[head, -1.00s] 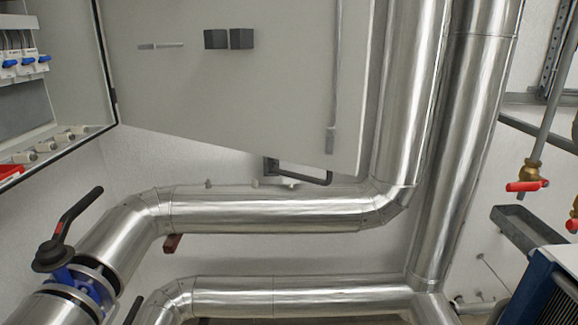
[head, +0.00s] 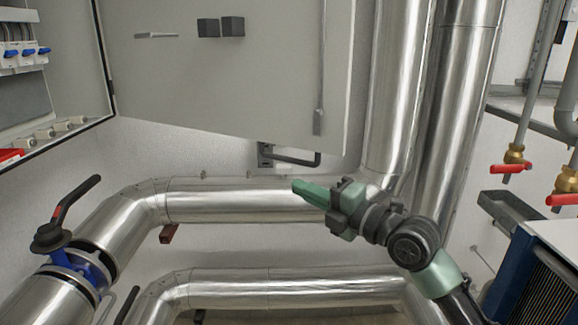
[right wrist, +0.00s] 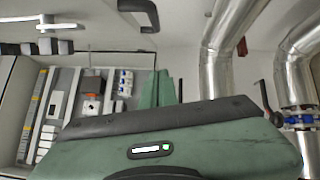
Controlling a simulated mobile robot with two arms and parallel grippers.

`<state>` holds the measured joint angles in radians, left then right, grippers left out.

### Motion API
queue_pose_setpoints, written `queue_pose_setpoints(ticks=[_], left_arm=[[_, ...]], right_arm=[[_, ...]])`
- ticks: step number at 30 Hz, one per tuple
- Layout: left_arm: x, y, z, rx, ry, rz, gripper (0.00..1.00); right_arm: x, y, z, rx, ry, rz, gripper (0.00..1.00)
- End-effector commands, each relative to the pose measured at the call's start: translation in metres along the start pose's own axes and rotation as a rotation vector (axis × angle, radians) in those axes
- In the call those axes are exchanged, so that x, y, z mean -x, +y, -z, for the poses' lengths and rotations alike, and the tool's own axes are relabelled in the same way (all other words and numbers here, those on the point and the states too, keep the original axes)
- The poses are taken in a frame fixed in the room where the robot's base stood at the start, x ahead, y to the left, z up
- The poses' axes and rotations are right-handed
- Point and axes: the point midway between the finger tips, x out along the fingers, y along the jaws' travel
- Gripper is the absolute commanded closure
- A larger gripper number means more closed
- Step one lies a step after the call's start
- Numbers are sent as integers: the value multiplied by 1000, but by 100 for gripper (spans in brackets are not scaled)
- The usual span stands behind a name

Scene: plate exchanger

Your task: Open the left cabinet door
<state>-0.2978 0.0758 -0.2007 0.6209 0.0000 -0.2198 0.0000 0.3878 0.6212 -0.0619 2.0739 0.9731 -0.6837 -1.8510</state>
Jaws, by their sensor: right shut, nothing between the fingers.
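A large grey cabinet door (head: 225,85) stands swung open in the head view, joined at its left side to a cabinet with its inside showing. I cannot tell whether it is the left door. A dark bar handle (head: 292,158) shows just below the door's lower edge; a similar dark handle (right wrist: 140,12) shows at the top of the right wrist view. My right gripper (head: 300,189) is shut and empty, below the handle and apart from it, in front of a pipe. Its green fingers also show in the right wrist view (right wrist: 156,88). My left gripper is out of view.
Cabinet components with blue switches (head: 25,54) are at the upper left. Silver pipes (head: 245,199) run below and to the right of the door. A black-handled valve (head: 72,215) is at the lower left; red-handled taps (head: 510,169) are at the right.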

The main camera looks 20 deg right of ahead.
Motion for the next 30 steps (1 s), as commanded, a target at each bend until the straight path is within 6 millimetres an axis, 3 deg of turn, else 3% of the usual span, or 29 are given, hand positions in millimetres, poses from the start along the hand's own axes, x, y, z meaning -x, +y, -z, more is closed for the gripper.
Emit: queue_pose_setpoints(ticks=[5, 17, 22, 30], left_arm=[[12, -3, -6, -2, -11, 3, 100], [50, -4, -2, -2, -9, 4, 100], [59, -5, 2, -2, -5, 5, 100], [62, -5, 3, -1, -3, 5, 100]], right_arm=[[-19, 6, 1, 1, 4, -5, 100], [-103, 6, 1, -3, 4, -2, 100], [-106, 4, -26, 1, 0, 1, 100], [-108, 1, -38, 2, 2, -1, 100]])
